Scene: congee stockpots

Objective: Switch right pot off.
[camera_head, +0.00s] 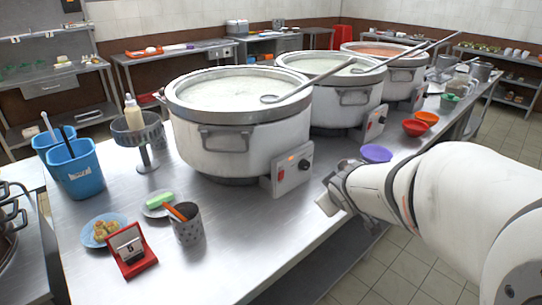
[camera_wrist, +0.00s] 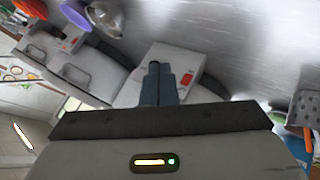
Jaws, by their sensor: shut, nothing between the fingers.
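Three large white pots stand in a row on a steel counter: the nearest pot (camera_head: 232,125), the middle pot (camera_head: 335,95) and the farthest pot (camera_head: 395,68). The nearest pot's control box (camera_head: 291,170) has a dark knob (camera_head: 304,165) and a small orange-lit spot. My gripper (camera_head: 325,205) is shut and empty, to the right of this box and a little lower in the picture. In the wrist view its closed fingertips (camera_wrist: 157,68) overlap a pale control box (camera_wrist: 172,58), with a red part (camera_wrist: 187,80) just beside them. Contact cannot be told.
The middle pot's control box (camera_head: 374,123) is farther along the counter. A purple bowl (camera_head: 376,153) and red bowls (camera_head: 416,127) lie near my arm. A metal utensil cup (camera_head: 187,226) and red stand (camera_head: 130,250) are at the front left. Long ladles (camera_head: 315,80) rest across the pots.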

